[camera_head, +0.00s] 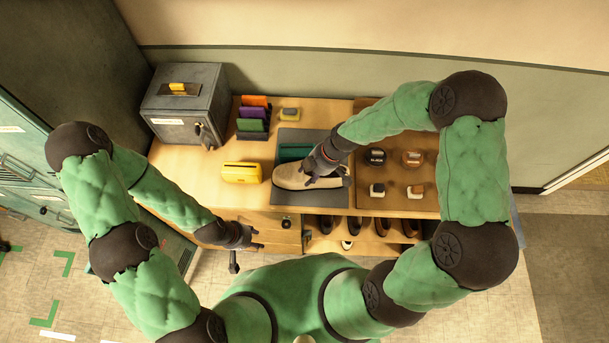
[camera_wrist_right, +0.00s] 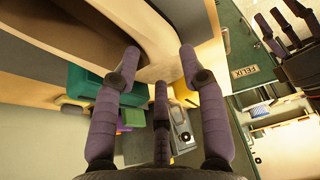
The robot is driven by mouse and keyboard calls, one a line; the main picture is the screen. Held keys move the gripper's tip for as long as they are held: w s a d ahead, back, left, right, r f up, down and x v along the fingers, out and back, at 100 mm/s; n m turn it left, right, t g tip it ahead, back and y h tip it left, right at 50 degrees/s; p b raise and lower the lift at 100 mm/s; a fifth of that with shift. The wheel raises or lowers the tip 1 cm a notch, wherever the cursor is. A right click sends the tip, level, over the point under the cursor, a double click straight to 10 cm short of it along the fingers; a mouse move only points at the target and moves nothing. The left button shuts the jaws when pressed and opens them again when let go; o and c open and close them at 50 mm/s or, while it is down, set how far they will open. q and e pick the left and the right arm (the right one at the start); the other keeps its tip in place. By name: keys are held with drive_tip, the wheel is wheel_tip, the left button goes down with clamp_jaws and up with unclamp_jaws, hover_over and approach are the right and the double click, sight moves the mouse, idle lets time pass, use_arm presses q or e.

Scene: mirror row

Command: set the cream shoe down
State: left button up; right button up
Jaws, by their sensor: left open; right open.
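The cream shoe (camera_head: 293,178) lies on the dark grey mat (camera_head: 330,213) on the bench top, its toe to the left. It also shows large at the top of the right wrist view (camera_wrist_right: 158,68). My right gripper (camera_head: 315,180) is open at the shoe, its fingers spread beside it in the wrist view; whether they touch it I cannot tell. The gripper and wrist hide part of the shoe. My left gripper (camera_head: 256,240) is open and empty in front of the bench, low beside the drawer fronts.
A green block (camera_head: 294,152) lies behind the shoe on the mat. A yellow box (camera_head: 242,173) stands to its left. A brown tray (camera_head: 385,203) with several jars and brushes is to its right. A grey metal box (camera_head: 184,105) stands at the back left. Shoes fill the shelf below.

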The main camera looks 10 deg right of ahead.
sight(306, 176)
drive_tip(key=shift+x, duration=1.5)
drive_tip(key=shift+w, duration=0.1)
clamp_jaws()
drive_tip(key=shift+r, duration=0.2)
wheel_tip(306, 176, up, 18)
drive_tip(key=shift+f+p, duration=0.15)
drive_tip(key=shift+p, duration=0.15)
